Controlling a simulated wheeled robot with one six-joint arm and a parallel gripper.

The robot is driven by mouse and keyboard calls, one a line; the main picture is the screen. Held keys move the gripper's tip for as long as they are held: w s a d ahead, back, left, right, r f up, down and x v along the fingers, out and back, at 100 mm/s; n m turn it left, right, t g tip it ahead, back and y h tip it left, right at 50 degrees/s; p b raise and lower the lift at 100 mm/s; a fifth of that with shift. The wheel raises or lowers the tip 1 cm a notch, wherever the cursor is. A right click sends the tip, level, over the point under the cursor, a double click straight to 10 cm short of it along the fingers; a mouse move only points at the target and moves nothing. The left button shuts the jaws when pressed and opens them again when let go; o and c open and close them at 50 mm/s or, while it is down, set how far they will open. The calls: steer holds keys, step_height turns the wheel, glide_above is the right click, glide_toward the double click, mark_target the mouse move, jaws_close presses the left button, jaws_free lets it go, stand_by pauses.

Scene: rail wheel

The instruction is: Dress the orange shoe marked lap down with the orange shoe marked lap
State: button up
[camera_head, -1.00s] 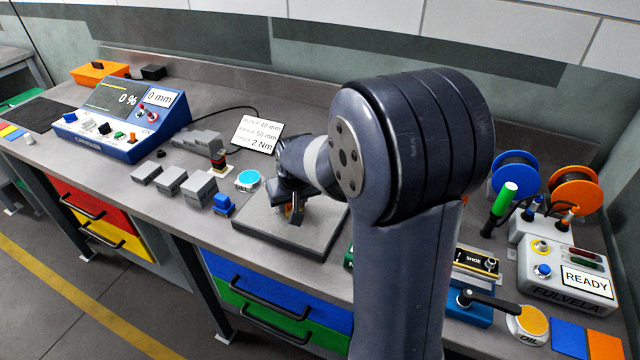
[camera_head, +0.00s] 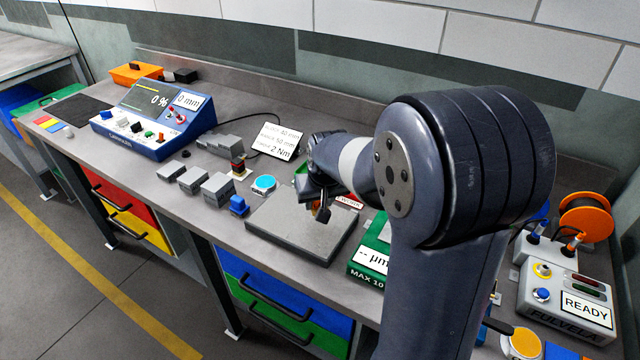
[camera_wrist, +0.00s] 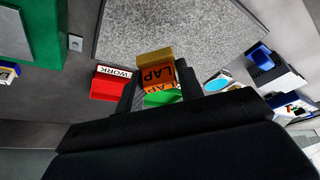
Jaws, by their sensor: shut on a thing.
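My gripper (camera_wrist: 157,82) is shut on an orange shoe marked LAP (camera_wrist: 156,66), with a yellowish end face, in the wrist view. A second orange face (camera_wrist: 160,86), with partly covered lettering, shows just below it, beside something green; I cannot tell whether it belongs to a separate shoe. In the head view my gripper (camera_head: 320,207) is at the back right part of the grey plate (camera_head: 285,232), with a bit of orange at its fingers. The plate also shows in the wrist view (camera_wrist: 185,28). I cannot tell whether the held shoe touches the plate.
A red block marked WORK (camera_wrist: 108,85) is close beside a finger in the wrist view. A green gauge box (camera_head: 368,262) stands right of the plate. A blue block (camera_head: 238,205), a cyan-topped disc (camera_head: 263,184) and grey blocks (camera_head: 218,188) stand left of it.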

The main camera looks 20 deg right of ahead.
steer(key=shift+r+p, duration=0.9)
steer(key=shift+r, duration=0.7)
